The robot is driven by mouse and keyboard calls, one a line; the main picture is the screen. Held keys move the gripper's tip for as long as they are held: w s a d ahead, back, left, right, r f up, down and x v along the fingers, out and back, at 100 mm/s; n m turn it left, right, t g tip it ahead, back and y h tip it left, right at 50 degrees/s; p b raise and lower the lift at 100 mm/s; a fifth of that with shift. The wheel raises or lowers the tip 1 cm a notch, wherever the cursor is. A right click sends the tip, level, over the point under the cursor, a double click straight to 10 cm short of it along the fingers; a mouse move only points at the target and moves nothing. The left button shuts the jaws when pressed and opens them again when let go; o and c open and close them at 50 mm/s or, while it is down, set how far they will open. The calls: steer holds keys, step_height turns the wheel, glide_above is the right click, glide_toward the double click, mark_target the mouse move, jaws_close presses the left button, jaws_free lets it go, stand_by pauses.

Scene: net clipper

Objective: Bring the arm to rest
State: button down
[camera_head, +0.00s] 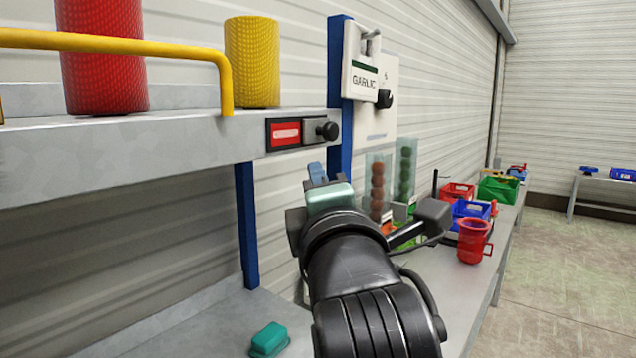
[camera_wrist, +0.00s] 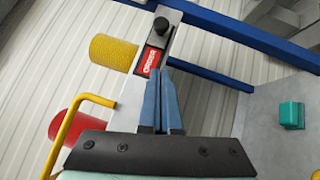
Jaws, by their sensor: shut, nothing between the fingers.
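My gripper shows in the wrist view (camera_wrist: 160,75), its two blue fingers side by side, shut and empty. In the head view my black arm rises from the bottom middle, and the gripper (camera_head: 317,172) is mostly hidden behind my wrist, with only a bit of blue finger showing. It is raised above the lower bench, in front of the shelf end. In the wrist view the fingertips overlap the shelf end just below the red label (camera_wrist: 152,62); I cannot tell the gap.
The upper shelf (camera_head: 180,145) bears a red net roll (camera_head: 102,60), a yellow net roll (camera_head: 252,62) and a yellow rail (camera_head: 120,45). A blue post (camera_head: 340,60) carries a GARLIC sign (camera_head: 364,80). A teal block (camera_head: 268,340), red cup (camera_head: 474,242) and bins stand on the bench.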

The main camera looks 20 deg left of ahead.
steer(key=s+d+r+m+t+h, duration=0.4)
steer(key=s+d+m, duration=0.3)
steer(key=m, duration=0.5)
steer(key=s+d+r+m+t+h, duration=0.4)
steer(key=s+m, duration=0.5)
steer(key=m, duration=0.4)
steer(key=d+r+t, duration=0.1)
steer(key=d+r, duration=0.1)
steer(key=d, duration=0.1)
steer(key=shift+s+r+h, duration=0.25)
steer(key=shift+r+h, duration=0.1)
steer(key=shift+h, duration=0.05)
